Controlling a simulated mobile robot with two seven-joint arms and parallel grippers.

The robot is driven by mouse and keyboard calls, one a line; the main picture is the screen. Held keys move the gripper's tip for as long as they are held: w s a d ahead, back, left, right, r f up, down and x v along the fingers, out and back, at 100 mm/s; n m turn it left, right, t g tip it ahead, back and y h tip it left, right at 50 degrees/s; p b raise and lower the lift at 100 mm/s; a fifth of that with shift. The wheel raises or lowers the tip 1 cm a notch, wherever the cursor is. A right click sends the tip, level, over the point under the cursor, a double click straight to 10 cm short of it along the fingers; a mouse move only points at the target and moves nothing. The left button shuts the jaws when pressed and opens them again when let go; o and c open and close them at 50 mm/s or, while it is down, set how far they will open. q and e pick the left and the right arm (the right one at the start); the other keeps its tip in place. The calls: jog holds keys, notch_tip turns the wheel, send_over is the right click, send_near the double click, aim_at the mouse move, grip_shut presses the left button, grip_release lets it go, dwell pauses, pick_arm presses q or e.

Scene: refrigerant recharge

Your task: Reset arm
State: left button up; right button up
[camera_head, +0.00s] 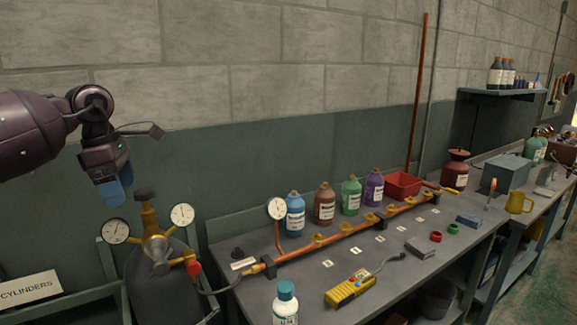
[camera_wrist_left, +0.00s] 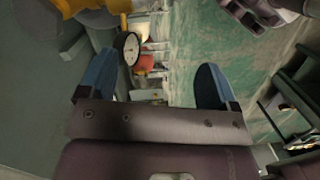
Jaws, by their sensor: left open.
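My left gripper (camera_head: 114,190) is raised in front of the wall at the left, above and left of the cylinder's regulator. Its blue fingers point down. In the left wrist view the two blue fingers (camera_wrist_left: 153,80) are spread wide with nothing held between them. A dark cylinder (camera_head: 160,290) with a brass valve assembly (camera_head: 155,245) and two gauges (camera_head: 117,231) stands below the gripper, apart from it. A gauge (camera_wrist_left: 130,48) also shows beyond the fingers in the left wrist view.
A grey workbench (camera_head: 300,290) carries a copper pipe (camera_head: 345,230), several coloured bottles (camera_head: 325,203), a yellow meter (camera_head: 350,289) and a red bin (camera_head: 403,185). A cylinder rack (camera_head: 70,303) is at lower left. Open space surrounds the raised gripper before the wall.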

pick_arm(q)
jog(key=s+d+f+n+t+h, duration=0.1)
jog(key=s+d+f+n+h, duration=0.1)
jog(key=d+f+h, duration=0.45)
jog(key=s+d+f+n+t+h, duration=0.1)
jog(key=s+d+n+h, duration=0.2)
jog(key=d, duration=0.7)
jog(key=s+d+f+n+t+h, duration=0.1)
jog(key=d+f+n+t+h, duration=0.15)
jog(key=d+h, duration=0.5)
jog(key=s+a+f+n+t+y, duration=0.45)
jog(key=a+f+n+y, duration=0.4)
jog(key=n, duration=0.85)
jog(key=s+a+f+n+t+y, duration=0.5)
jog(key=n+y, duration=0.6)
jog(key=n, duration=0.6)
jog(key=s+a+f+n+g, duration=0.2)
jog(key=s+f+n+g, duration=0.3)
jog(key=s, duration=0.6)
jog(key=s+a+f+n+g, duration=0.35)
jog(key=s+f+g, duration=0.3)
jog(key=s, duration=0.35)
jog(key=w+d+f+t, duration=0.1)
jog(key=w+f+t, duration=0.6)
jog(key=f+t, duration=0.2)
jog(key=shift+w+f, duration=0.15)
jog(key=shift+f, duration=0.5)
